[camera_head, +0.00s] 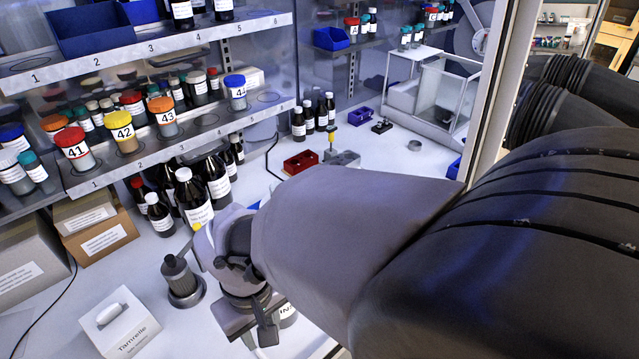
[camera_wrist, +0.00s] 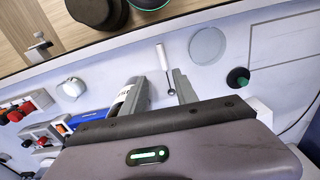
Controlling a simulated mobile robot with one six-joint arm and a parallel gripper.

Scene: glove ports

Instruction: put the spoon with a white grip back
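The spoon with a white grip (camera_wrist: 162,58) shows in the wrist view, its pale handle pointing up the picture and its small dark bowl toward my gripper. In that view it lies between my two fingers, with visible space on either side. My gripper (camera_wrist: 160,76) is open and nothing is clasped in it; I cannot tell its height above the spoon. In the head view my gripper (camera_head: 258,335) is low at the bottom centre, over the white worktop, and the spoon cannot be made out there.
A labelled bottle (camera_head: 288,316) is close beside my gripper. A white box (camera_head: 120,322) and a grey-black instrument (camera_head: 183,280) stand to the left. A pale disc (camera_wrist: 207,45) lies right of the spoon. Dark bottles (camera_head: 193,198) stand behind; shelves (camera_head: 150,45) overhang the left.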

